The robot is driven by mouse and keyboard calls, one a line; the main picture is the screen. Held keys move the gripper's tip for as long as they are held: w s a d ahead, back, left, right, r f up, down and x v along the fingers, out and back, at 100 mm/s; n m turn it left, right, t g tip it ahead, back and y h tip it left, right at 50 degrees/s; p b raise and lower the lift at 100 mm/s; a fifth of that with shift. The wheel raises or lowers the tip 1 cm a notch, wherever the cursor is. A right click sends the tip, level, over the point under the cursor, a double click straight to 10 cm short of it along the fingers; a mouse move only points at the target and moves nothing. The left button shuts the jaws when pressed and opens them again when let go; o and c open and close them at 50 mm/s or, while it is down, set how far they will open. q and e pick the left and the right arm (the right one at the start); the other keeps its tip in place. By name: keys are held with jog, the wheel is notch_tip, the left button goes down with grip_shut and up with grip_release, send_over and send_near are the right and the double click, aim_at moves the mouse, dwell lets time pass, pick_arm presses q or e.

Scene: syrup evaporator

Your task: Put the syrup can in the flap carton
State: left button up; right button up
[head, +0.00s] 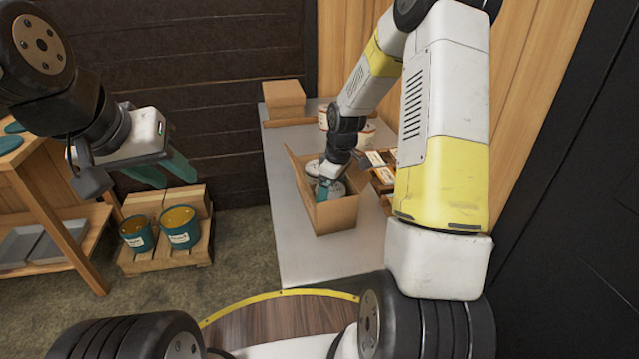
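The flap carton (336,217) is an open brown box on the grey table, with a flap standing out on its left side. Inside it I see pale round tops of what look like syrup cans (336,190), partly hidden by my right gripper. My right gripper (323,190) reaches down into the carton, its teal fingertip beside a pale can; whether it is closed on that can is hidden. Other cream cans (366,134) stand behind the carton, partly covered by my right arm. My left gripper (168,172) hangs empty over the floor at the left, teal fingers apart.
A closed brown box (284,97) stands at the table's far left corner. A wooden crate with labelled items (381,166) is right of the carton. Teal buckets (180,229) stand on a pallet at the left. A wooden shelf (48,215) is farther left. The table's front (318,262) is clear.

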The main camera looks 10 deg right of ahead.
jog(key=r, duration=0.6)
jog(key=s+d+r, duration=0.1)
jog(key=r, duration=0.3)
jog(key=shift+r, duration=0.1)
jog(key=s+a+r+m+t, duration=0.1)
jog(key=s+r+m, duration=0.3)
jog(key=s+r, duration=0.4)
jog(key=s+a+r+m+t, duration=0.2)
jog(key=s+r+m+t, duration=0.2)
jog(key=s+r, duration=0.5)
jog(key=s+m, duration=0.1)
jog(key=s, duration=0.5)
jog(key=shift+s+r+m+y, duration=0.2)
jog(key=shift+m+y, duration=0.1)
jog(key=shift+y, duration=0.1)
